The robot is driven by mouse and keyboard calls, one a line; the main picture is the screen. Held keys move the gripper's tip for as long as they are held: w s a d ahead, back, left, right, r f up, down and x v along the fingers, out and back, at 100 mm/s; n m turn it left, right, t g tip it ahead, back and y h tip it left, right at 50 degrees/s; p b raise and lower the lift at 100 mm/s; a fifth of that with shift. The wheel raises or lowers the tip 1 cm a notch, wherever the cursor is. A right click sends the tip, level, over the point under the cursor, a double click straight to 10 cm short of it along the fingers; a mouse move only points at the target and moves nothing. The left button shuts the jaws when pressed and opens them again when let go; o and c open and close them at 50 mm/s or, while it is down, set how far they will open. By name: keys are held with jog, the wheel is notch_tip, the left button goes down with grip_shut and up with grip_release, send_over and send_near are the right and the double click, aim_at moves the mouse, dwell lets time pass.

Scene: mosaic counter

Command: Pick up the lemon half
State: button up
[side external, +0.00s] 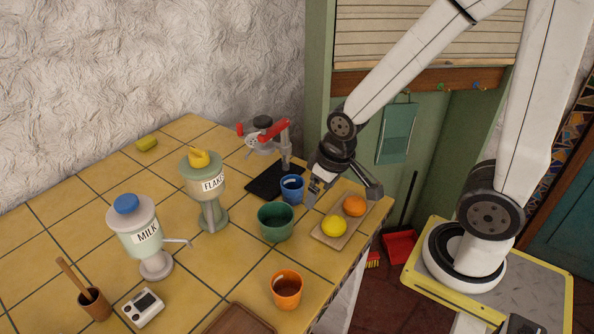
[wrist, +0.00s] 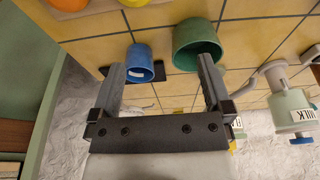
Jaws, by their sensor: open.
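The yellow lemon half (side external: 334,225) sits on a small wooden tray (side external: 323,238) near the counter's right edge, beside an orange half (side external: 354,206). Its cut face is not visible. In the wrist view only a sliver of the lemon half (wrist: 133,2) shows at the top edge, and the orange half (wrist: 70,4) is cut off at the top left. My gripper (side external: 343,191) is open and empty, above the counter just behind the tray. In the wrist view its two fingers (wrist: 162,65) are spread wide, with nothing held between them.
A blue cup (side external: 292,188) and a green cup (side external: 275,222) stand close left of my gripper. A red-handled press (side external: 266,133) stands behind them. An orange cup (side external: 287,289) is nearer the front. Two dispensers, flakes (side external: 204,175) and milk (side external: 133,230), stand further left.

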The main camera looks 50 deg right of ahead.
dwell(0.3)
jog(key=m+g+y, duration=0.3)
jog(key=m, duration=0.9)
send_near(334, 223)
jog(key=f, duration=0.1)
jog(key=d+f, duration=0.1)
jog(key=f, duration=0.1)
jog(key=shift+s+d+f, duration=0.1)
jog(key=shift+s+d, duration=0.2)
jog(key=shift+s, duration=0.05)
jog(key=m+y, duration=0.1)
jog(key=m, duration=0.1)
jog(key=d+m+y, duration=0.1)
jog(key=m, duration=0.1)
jog(key=shift+s+f+m+t, duration=0.15)
jog(key=shift+m+t, duration=0.15)
jog(key=shift+t, duration=0.1)
jog(key=m, duration=0.2)
jog(key=d+m+y, duration=0.1)
jog(key=shift+m+t, duration=0.4)
jog(key=shift+x, duration=1.25)
jog(key=shift+a, duration=0.1)
